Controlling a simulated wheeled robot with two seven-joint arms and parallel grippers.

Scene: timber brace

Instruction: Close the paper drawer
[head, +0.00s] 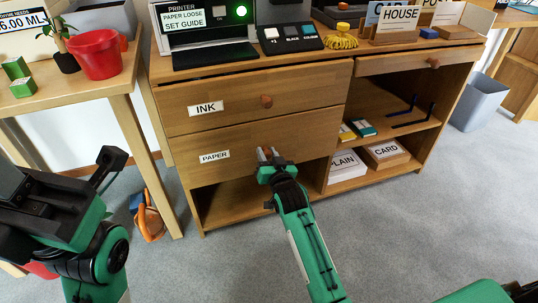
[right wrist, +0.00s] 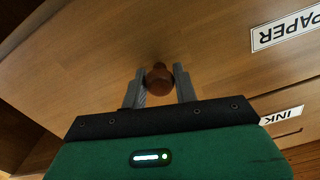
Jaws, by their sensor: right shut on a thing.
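The paper drawer (head: 240,165) is the lower wooden drawer of the desk, labelled PAPER, under the ink drawer (head: 310,101). Its front looks roughly in line with the ink drawer's front; I cannot tell whether a small gap is left. My right gripper (head: 267,155) is at the paper drawer's front. In the right wrist view, its two grey fingers (right wrist: 159,88) are shut on the round brown knob (right wrist: 159,77), one on each side.
An open compartment lies below the paper drawer. Shelves at the right hold PLAIN (head: 346,166) and CARD (head: 384,154) boxes. A printer (head: 205,30) stands on the desk. A side table (head: 80,85) with a red pot (head: 96,55) stands left.

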